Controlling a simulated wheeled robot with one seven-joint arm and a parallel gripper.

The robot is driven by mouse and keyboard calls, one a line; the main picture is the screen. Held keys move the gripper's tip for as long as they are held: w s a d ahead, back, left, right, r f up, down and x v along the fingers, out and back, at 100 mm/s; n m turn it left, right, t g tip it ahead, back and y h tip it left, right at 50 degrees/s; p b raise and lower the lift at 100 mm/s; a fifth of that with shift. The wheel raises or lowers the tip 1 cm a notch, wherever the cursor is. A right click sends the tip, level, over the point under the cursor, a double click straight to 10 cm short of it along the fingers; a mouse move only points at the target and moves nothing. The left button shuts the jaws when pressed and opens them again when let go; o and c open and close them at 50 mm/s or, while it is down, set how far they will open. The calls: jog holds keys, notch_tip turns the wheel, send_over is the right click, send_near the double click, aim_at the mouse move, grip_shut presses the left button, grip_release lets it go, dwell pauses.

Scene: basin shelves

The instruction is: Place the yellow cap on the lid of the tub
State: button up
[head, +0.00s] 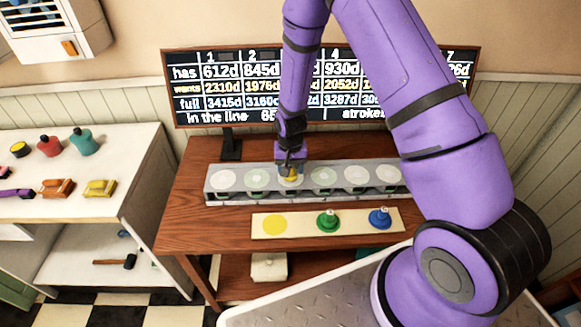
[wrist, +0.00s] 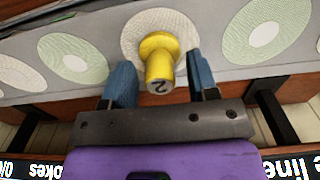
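The yellow cap (head: 291,176) stands on a pale round lid, the third from the left in the grey rack (head: 230,196). In the wrist view the yellow cap (wrist: 159,58) has a stem with a dark "2" on its end, and its wide base appears to rest on the white lid (wrist: 129,38). My gripper (head: 290,165) is over the cap. In the wrist view my gripper (wrist: 161,78) has its blue fingers apart, one on each side of the stem, with gaps visible. The tub below the lid is mostly hidden.
A pale board (head: 300,231) in front of the rack has a bare yellow circle (head: 275,225), a green cap (head: 328,221) and a blue cap (head: 380,218). Other lids flank the cap. A number display (head: 220,90) stands behind. A white counter (head: 120,150) with several small objects is left.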

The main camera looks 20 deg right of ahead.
notch_tip(320, 180, up, 12)
jog(key=shift+r, duration=0.25)
dwell(0.5)
jog(key=s+d+r+n+t, duration=0.15)
jog(key=s+r, duration=0.35)
jog(key=r, duration=0.7)
jog(key=s+d+r+t, duration=0.1)
jog(key=s+d+r, duration=0.35)
jog(key=r, duration=0.75)
jog(key=s+r+n+t, duration=0.1)
jog(key=s+r, duration=0.4)
jog(key=s, duration=0.5)
jog(key=s+r+n+t, duration=0.1)
jog(key=s+r, duration=0.3)
jog(key=s, duration=0.6)
jog(key=shift+d+r+t, duration=0.35)
jog(key=shift+d+r, duration=0.05)
jog(key=shift+d, duration=0.05)
